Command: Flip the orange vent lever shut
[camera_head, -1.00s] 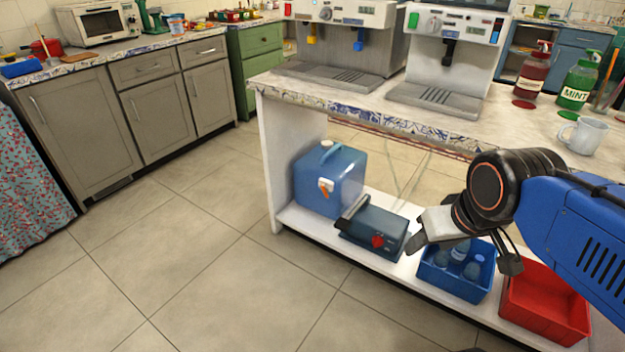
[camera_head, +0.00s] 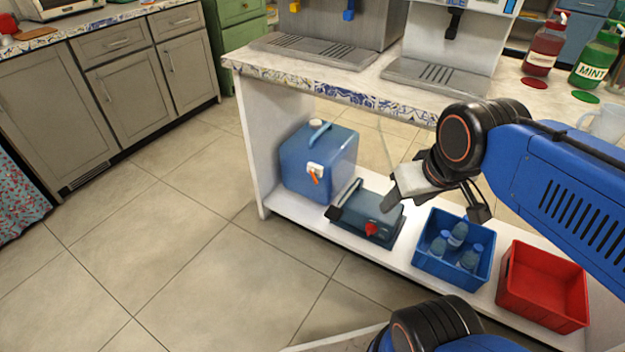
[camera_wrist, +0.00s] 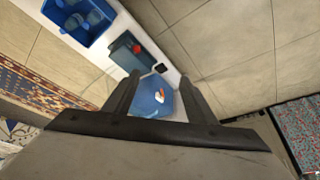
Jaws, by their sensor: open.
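The orange vent lever (camera_head: 314,177) sits on a white fitting on the front of a blue water jug (camera_head: 296,164). The jug stands at the left end of the low shelf. In the wrist view the lever (camera_wrist: 160,95) and the jug (camera_wrist: 146,103) show between the fingers, some distance beyond them. My gripper (camera_head: 434,208) is open and empty, in front of the shelf and to the right of the jug in the head view. Its two fingers (camera_wrist: 160,79) are spread apart in the wrist view. Nothing touches the lever.
A dark teal box (camera_head: 362,208) with a red knob (camera_head: 371,229) lies beside the jug. A blue bin (camera_head: 429,261) with bottles and a red bin (camera_head: 540,291) stand further right. The counter (camera_head: 365,88) overhangs the shelf. The floor in front is clear.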

